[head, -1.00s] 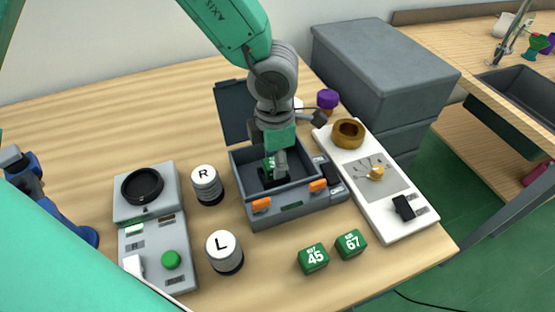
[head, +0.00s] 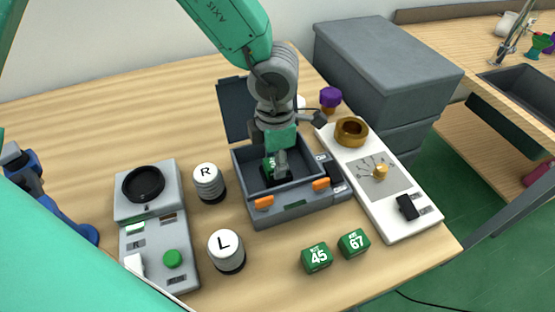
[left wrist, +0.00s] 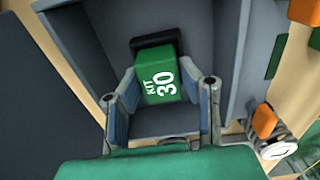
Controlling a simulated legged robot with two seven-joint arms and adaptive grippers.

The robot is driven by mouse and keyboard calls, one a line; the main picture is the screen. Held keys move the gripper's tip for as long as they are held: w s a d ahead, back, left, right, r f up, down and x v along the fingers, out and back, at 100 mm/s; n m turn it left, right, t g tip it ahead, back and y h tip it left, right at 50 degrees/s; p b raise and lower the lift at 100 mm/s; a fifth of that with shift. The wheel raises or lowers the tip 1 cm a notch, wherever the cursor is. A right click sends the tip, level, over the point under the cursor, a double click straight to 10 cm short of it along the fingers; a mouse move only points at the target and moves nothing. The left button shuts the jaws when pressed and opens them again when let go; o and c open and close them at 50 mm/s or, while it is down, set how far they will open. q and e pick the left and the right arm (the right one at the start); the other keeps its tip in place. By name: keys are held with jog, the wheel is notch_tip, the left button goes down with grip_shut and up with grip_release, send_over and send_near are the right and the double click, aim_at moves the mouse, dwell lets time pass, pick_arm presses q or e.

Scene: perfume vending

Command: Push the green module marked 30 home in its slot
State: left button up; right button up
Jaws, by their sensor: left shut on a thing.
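The green module marked 30 (left wrist: 161,82) stands at a black slot (left wrist: 157,44) inside the grey case (head: 298,211). In the left wrist view its label reads "KIT 30". In the head view only a bit of the module (head: 268,167) shows beside my fingers. My left gripper (head: 276,174) reaches down into the case from above. It is shut on the module, with one finger on each side (left wrist: 160,92). The module's far end meets the slot; how deep it sits I cannot tell. My right gripper is not in view.
The case lid (head: 235,108) stands open at the back. Green modules 45 (head: 317,258) and 67 (head: 354,243) lie in front. Weights R (head: 208,183) and L (head: 226,252) and a grey scale (head: 158,228) stand left. A white board (head: 397,214) lies right.

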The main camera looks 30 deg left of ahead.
pick_arm(q)
jog(key=shift+a+f, duration=0.15)
jog(key=shift+d+f, duration=0.2)
jog(key=shift+f, duration=0.05)
jog(key=shift+s+a+f, duration=0.1)
jog(key=shift+s+f, duration=0.2)
jog(key=shift+f, duration=0.1)
grip_shut()
dwell(0.5)
jog(key=o, duration=1.3)
grip_release()
jog(key=shift+w, duration=0.25)
jog(key=shift+o, duration=0.4)
jog(key=shift+r, duration=0.1)
jog(key=o, duration=0.6)
